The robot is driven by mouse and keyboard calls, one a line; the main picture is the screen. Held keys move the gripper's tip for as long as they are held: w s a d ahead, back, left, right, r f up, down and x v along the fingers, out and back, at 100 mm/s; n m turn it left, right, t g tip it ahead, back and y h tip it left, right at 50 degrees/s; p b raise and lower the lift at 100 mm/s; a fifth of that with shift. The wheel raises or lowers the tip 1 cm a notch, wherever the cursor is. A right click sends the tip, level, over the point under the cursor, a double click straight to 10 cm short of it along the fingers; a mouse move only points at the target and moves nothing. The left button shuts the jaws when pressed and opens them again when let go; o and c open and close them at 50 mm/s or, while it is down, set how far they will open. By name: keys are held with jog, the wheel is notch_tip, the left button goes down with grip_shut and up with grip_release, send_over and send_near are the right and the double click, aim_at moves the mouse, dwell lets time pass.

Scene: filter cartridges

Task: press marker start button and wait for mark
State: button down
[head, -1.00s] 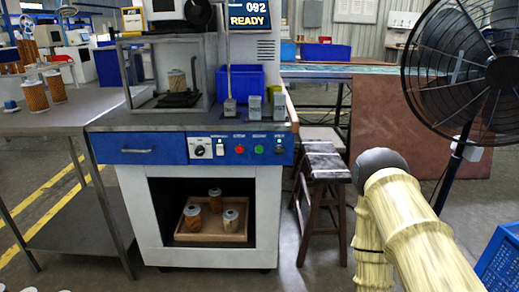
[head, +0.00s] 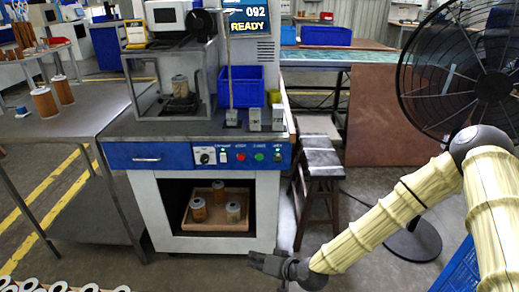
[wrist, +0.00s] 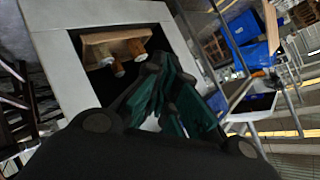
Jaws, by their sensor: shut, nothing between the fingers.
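The marking machine (head: 150,215) stands ahead with a blue front panel (head: 175,156). The panel carries a black-and-white switch (head: 204,156), a red button (head: 241,157), a green button (head: 259,157) and another control (head: 277,157); their labels are too small to read. The display (head: 247,18) reads "092 READY". A filter cartridge (head: 180,86) stands upright inside the framed marking bay. My gripper (head: 257,262) is shut and empty, low in front of the cabinet and well below the buttons. Its dark fingers with green sides also show in the wrist view (wrist: 170,92).
A wooden tray (head: 218,225) with three cartridges sits in the open cabinet; it shows in the wrist view (wrist: 97,38). A stool (head: 320,165) and a black fan (head: 470,80) stand right. A metal table (head: 90,125) with cartridges is left. A blue bin (head: 241,86) sits on top.

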aim_at(259, 157)
jog(key=w+d+r+t+y+p, duration=0.1)
jog(key=w+r+t+p, duration=0.1)
jog(key=w+r, duration=0.4)
jog(key=w+r+t+y+p, duration=0.1)
jog(key=w+r, duration=0.6)
jog(key=r, duration=0.7)
jog(key=shift+d+r+n+t+p, duration=0.3)
jog(key=shift+d+t+p, duration=0.15)
jog(key=shift+p, duration=0.6)
jog(key=shift+w, duration=0.1)
jog(key=shift+w+b, duration=1.75)
jog(key=shift+w, duration=2.55)
jog(key=shift+w+a, duration=0.1)
jog(key=shift+w, duration=0.1)
jog(key=shift+w+b, duration=0.25)
jog(key=shift+b, duration=0.2)
